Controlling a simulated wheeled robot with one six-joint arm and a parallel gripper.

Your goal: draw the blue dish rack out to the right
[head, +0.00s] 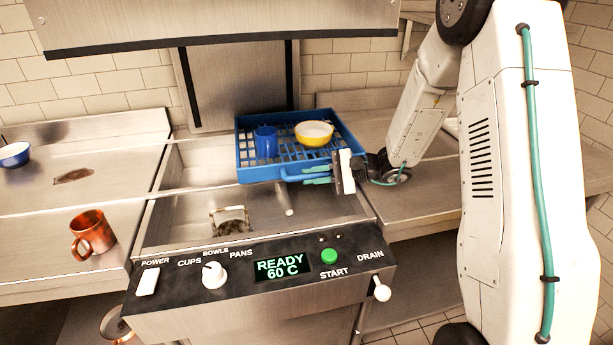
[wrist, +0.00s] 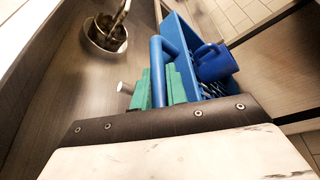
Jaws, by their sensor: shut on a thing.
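The blue dish rack (head: 243,156) sits at the right part of the steel washer bed in the head view, its right side close to the right-hand counter. A blue mug (head: 266,141) and a yellow bowl (head: 314,134) with a pale inside are in it. My gripper (head: 318,175) is at the rack's front side, its green fingers shut on the rack's blue handle. In the wrist view the green fingertips (wrist: 159,88) stand around the handle bar (wrist: 158,70), and the rack (wrist: 186,32) and blue mug (wrist: 215,63) show beyond. The yellow bowl is not seen there.
The control panel (head: 180,281) with knob, green button and drain lever runs along the front. A raised steel hood (head: 215,25) hangs above. A copper mug (head: 92,234) and a blue bowl (head: 14,154) stand on the left counter. The right counter (head: 425,205) looks clear beside my arm.

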